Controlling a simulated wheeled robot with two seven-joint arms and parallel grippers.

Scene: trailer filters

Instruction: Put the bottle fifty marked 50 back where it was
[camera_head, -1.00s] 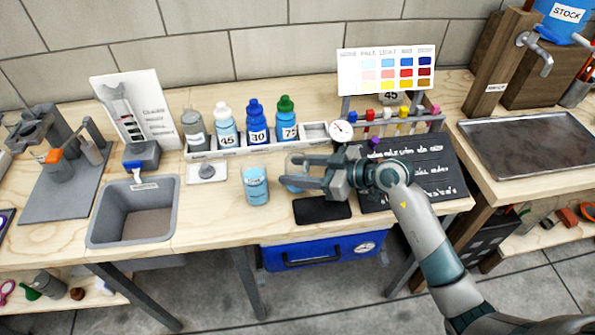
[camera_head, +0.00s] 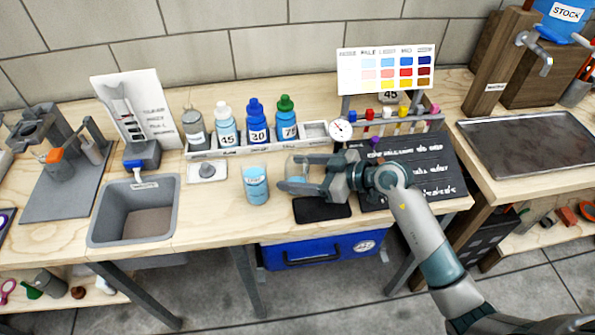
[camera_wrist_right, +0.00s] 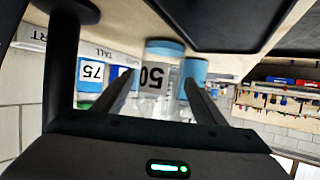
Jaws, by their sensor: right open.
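The bottle marked 50 (camera_wrist_right: 157,78) is clear with a blue band of liquid and shows upside down in the right wrist view, between my right fingers. In the head view the bottle (camera_head: 297,168) is mostly hidden by my right gripper (camera_head: 303,173). That gripper is open, with one finger on each side of the bottle. The bottle stands on the bench behind the black mat (camera_head: 322,211). The white bottle rack (camera_head: 229,151) stands at the back, with a bare stretch at its right end (camera_head: 313,131). My left gripper is not in view.
A cup of blue liquid (camera_head: 255,184) stands left of my gripper. A round dial (camera_head: 340,130) and a dark board (camera_head: 420,165) are close by.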

